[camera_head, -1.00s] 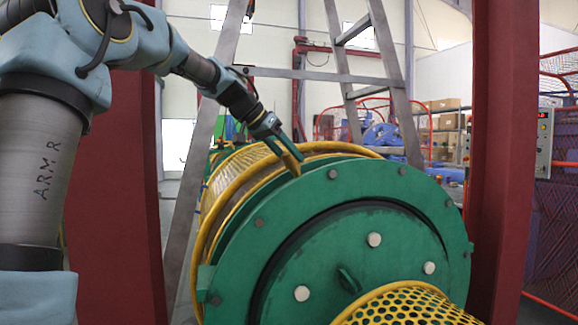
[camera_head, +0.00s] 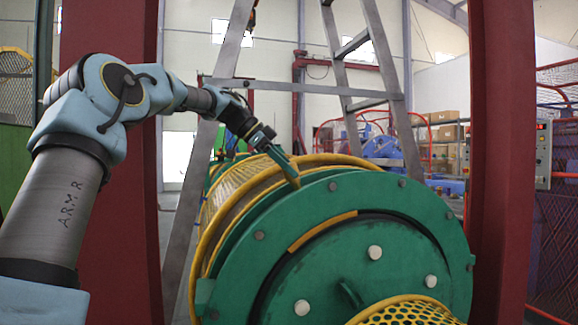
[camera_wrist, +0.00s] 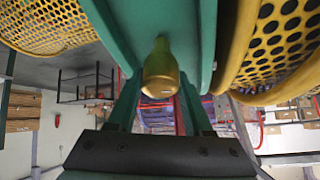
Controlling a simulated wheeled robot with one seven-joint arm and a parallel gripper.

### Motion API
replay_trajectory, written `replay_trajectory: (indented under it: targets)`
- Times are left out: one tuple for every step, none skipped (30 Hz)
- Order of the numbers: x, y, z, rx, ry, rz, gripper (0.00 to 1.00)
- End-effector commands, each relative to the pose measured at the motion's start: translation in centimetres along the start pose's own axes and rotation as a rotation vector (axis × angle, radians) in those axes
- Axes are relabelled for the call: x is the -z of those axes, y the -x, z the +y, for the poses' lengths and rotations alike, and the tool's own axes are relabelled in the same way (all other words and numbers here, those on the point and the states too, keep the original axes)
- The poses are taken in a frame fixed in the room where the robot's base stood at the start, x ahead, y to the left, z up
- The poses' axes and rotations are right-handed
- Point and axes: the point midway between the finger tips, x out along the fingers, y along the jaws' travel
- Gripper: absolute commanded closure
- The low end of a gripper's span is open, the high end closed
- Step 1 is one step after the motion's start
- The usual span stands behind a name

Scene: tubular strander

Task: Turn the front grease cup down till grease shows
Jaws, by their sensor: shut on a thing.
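The front grease cup (camera_wrist: 160,70) is a brass-yellow rounded knob on the green rim of the strander's end ring. In the wrist view it sits between the two fingers of my gripper (camera_wrist: 160,98), which is shut on it. In the head view my gripper (camera_head: 287,168) reaches down to the top left of the green end ring (camera_head: 240,255), and its fingers hide most of the cup. An orange-brown band of grease (camera_head: 320,229) shows as an arc along the upper left of the seam between the green ring and the inner disc.
A red post (camera_head: 497,160) stands close on the right and another (camera_head: 112,190) behind my arm. A steel A-frame (camera_head: 390,90) rises behind the drum. A yellow perforated guard (camera_head: 405,312) juts out in front. A control box (camera_head: 543,155) is at the right.

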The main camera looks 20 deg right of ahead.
Motion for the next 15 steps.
replay_trajectory:
  targets:
    - [-0.07, -0.01, -0.01, -0.01, -0.016, -0.002, 1.0]
    - [-0.08, -0.02, 0.0, -0.015, -0.027, -0.002, 1.0]
    - [-0.09, -0.03, 0.01, -0.019, -0.037, -0.002, 1.0]
    - [-0.09, -0.04, 0.02, -0.022, -0.044, -0.002, 1.0]
    - [-0.09, -0.04, 0.02, -0.025, -0.051, -0.002, 1.0]
    - [-0.09, -0.05, 0.03, -0.028, -0.059, -0.002, 1.0]
    - [-0.1, -0.05, 0.03, -0.03, -0.063, -0.002, 1.0]
    - [-0.1, -0.05, 0.03, -0.031, -0.067, -0.002, 1.0]
    - [-0.11, -0.06, 0.04, -0.033, -0.07, -0.002, 1.0]
    - [-0.12, -0.06, 0.04, -0.034, -0.072, -0.002, 1.0]
    - [-0.13, -0.06, 0.04, -0.035, -0.074, -0.002, 1.0]
    - [-0.13, -0.07, 0.05, -0.035, -0.075, -0.003, 1.0]
    - [-0.14, -0.07, 0.05, -0.036, -0.076, -0.003, 1.0]
    - [-0.15, -0.07, 0.05, -0.036, -0.076, -0.003, 1.0]
    - [-0.15, -0.07, 0.05, -0.036, -0.076, -0.003, 1.0]
